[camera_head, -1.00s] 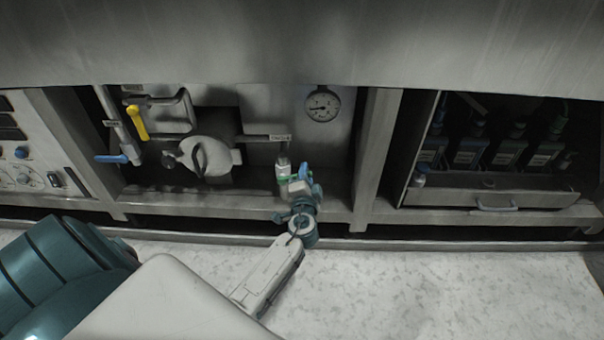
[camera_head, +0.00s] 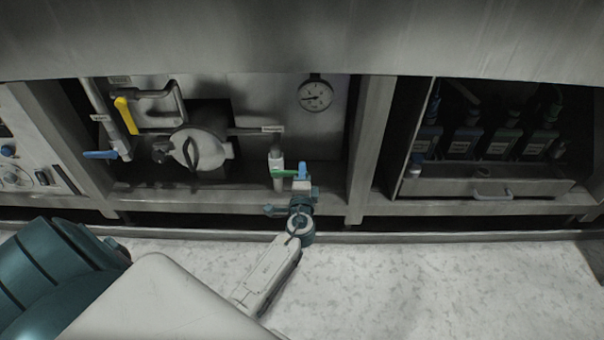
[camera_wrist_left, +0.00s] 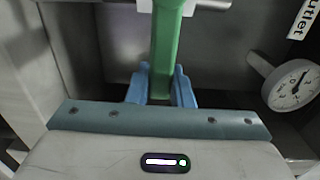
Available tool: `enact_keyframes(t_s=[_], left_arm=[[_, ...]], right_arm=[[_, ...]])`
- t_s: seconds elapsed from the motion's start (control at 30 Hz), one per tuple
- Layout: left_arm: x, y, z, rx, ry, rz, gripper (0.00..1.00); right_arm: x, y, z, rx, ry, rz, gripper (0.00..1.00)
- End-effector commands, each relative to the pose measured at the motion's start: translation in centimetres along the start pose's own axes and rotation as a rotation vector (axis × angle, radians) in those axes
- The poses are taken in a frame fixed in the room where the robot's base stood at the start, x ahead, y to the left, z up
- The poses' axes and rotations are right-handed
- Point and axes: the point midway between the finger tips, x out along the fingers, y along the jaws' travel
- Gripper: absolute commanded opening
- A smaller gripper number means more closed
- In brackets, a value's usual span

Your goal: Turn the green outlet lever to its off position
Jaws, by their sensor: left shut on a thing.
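The green outlet lever (camera_head: 284,173) sits on a short vertical pipe below the outlet label and points sideways to the right, across the pipe. My left gripper (camera_head: 302,172) is at the lever's right end. In the left wrist view the green lever (camera_wrist_left: 165,50) runs between the blue fingertips (camera_wrist_left: 161,88), and the jaws are shut on it. Part of the lever's end is hidden by the fingers. My right gripper is not in view.
A yellow lever (camera_head: 125,115) and a blue lever (camera_head: 100,155) are on pipes at the left. A round housing (camera_head: 193,148) stands between. A gauge (camera_head: 315,95) is above right. A drawer of bottles (camera_head: 480,185) is at right. The floor in front is clear.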

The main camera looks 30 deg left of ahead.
Motion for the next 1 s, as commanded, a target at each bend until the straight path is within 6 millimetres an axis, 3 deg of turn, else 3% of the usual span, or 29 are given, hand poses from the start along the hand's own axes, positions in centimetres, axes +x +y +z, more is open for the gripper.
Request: enact_keyframes(t_s=[0.2, 0.23, 0.33, 0.67, 0.77, 1.0], left_arm=[[-0.1, 0.3, 0.0, 0.005, 0.001, 0.004, 0.0], [-0.1, 0.3, 0.0, 0.005, 0.001, 0.004, 0.22], [-0.1, 0.2, 0.0, 0.004, 0.001, 0.004, 0.41], [-0.3, 0.1, 0.0, 0.002, 0.0, 0.002, 0.42], [-1.3, 0.2, 0.0, 0.001, 0.001, 0.004, 0.42], [-6.1, 0.2, 0.0, 0.0, 0.0, 0.006, 0.42]], right_arm=[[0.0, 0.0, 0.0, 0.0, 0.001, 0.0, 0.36], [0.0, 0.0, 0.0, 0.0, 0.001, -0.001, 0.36], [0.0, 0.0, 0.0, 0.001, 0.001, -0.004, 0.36], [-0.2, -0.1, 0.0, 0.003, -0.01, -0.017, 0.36], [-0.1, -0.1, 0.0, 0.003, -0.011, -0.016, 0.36], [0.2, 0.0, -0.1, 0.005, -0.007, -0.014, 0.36]])
